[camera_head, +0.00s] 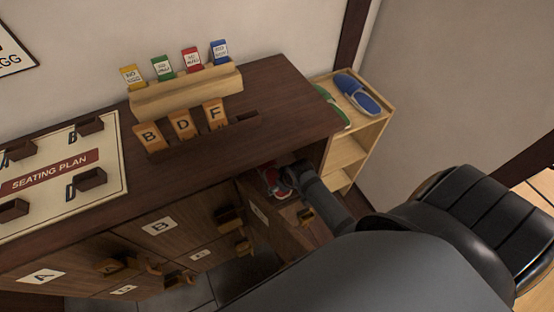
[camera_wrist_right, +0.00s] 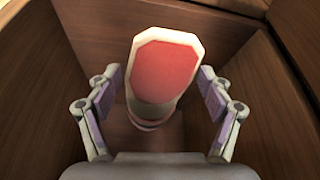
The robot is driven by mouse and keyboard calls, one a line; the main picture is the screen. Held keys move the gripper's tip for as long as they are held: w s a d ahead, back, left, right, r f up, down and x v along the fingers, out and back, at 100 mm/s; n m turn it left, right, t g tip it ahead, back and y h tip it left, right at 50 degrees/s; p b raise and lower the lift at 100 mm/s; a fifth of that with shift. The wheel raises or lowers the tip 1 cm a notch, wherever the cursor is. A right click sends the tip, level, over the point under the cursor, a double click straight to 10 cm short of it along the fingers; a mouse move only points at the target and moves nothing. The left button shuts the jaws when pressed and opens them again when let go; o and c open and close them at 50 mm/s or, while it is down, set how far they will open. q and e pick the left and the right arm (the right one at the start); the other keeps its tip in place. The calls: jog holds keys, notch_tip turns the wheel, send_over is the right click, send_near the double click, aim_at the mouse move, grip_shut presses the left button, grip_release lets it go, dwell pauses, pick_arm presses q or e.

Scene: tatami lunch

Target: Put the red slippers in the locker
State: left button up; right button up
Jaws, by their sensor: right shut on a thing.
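A red slipper (camera_wrist_right: 165,70) with a pale rim is between the fingers of my right gripper (camera_wrist_right: 162,92) in the right wrist view. The gripper is shut on it, inside a brown wooden compartment of the locker (camera_wrist_right: 40,70). A second pale rim with some red shows just below it. In the head view, a bit of red slipper (camera_head: 268,180) shows beside my right gripper (camera_head: 284,180) at the locker's right end (camera_head: 165,225), near an open door (camera_head: 262,217). My arm hides much of this compartment. My left gripper is in neither view.
An open wooden shelf (camera_head: 345,152) at the right holds blue slippers (camera_head: 358,94) and green slippers (camera_head: 330,105). Letter tags (camera_head: 182,125), a card rack (camera_head: 186,92) and a seating plan (camera_head: 50,172) are on the locker top. A black cushioned seat (camera_head: 490,225) is at the right.

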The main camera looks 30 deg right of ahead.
jog(key=shift+w+d+f, duration=0.2)
jog(key=shift+w+f, duration=0.8)
jog(key=shift+f, duration=0.2)
jog(key=shift+w+f, duration=0.2)
jog(key=f, duration=0.1)
jog(key=f+b, duration=0.1)
jog(key=f, duration=0.1)
jog(key=shift+w+f, duration=0.2)
jog(key=shift+f, duration=0.1)
jog(key=o, duration=1.2)
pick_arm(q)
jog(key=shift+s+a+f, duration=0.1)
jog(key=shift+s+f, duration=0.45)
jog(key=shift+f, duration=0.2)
pick_arm(e)
jog(key=shift+r, duration=0.1)
jog(key=shift+s+d+r, duration=0.1)
jog(key=shift+s+r, duration=0.1)
jog(key=shift+r, duration=0.15)
pick_arm(q)
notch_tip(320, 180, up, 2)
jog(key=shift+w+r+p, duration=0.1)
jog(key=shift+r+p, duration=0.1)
jog(key=shift+p, duration=0.9)
pick_arm(e)
jog(key=v, duration=1.1)
jog(key=shift+s, duration=0.1)
